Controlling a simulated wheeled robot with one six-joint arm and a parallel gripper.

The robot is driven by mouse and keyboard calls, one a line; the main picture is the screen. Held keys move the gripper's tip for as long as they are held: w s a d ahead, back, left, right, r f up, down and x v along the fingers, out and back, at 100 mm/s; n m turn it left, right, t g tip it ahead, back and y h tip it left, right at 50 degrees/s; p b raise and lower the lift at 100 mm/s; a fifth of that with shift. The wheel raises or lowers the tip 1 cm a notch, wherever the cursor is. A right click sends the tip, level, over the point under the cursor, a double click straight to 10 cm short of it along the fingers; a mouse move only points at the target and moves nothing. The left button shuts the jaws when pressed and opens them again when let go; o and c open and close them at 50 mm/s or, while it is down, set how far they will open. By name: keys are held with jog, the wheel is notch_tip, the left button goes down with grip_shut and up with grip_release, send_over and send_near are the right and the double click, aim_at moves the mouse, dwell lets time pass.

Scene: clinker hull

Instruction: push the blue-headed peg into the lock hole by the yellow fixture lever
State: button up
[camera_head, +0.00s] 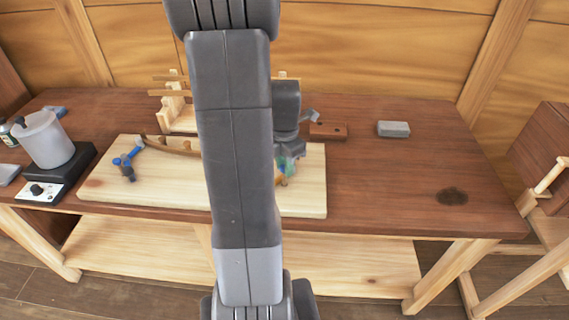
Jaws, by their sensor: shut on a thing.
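My gripper (286,168) is at the right part of the pale board, low over it and partly hidden behind my own arm. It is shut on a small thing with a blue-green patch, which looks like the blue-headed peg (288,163). The peg's tip and the lock hole cannot be made out. A small tan post (282,181) stands just below the jaws. I cannot pick out a yellow fixture lever; my arm covers the middle of the board. A blue lever-like fixture (128,160) stands on the board's left end, beside a curved wooden strip (172,147).
The pale board (312,200) lies on a dark wooden bench (375,180). A wooden rack (180,112), a reddish block (328,130) and a grey block (393,129) stand behind. A grey pot (45,138) sits on a heater at left. The bench's right side is mostly clear.

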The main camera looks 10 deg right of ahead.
jog(key=shift+f+b, duration=0.5)
jog(key=shift+f, duration=0.2)
jog(key=shift+r, duration=0.1)
jog(key=o, duration=1)
jog(key=shift+c, duration=0.2)
notch_tip(320, 180, up, 8)
jog(key=p, duration=0.6)
jog(key=shift+r, duration=0.1)
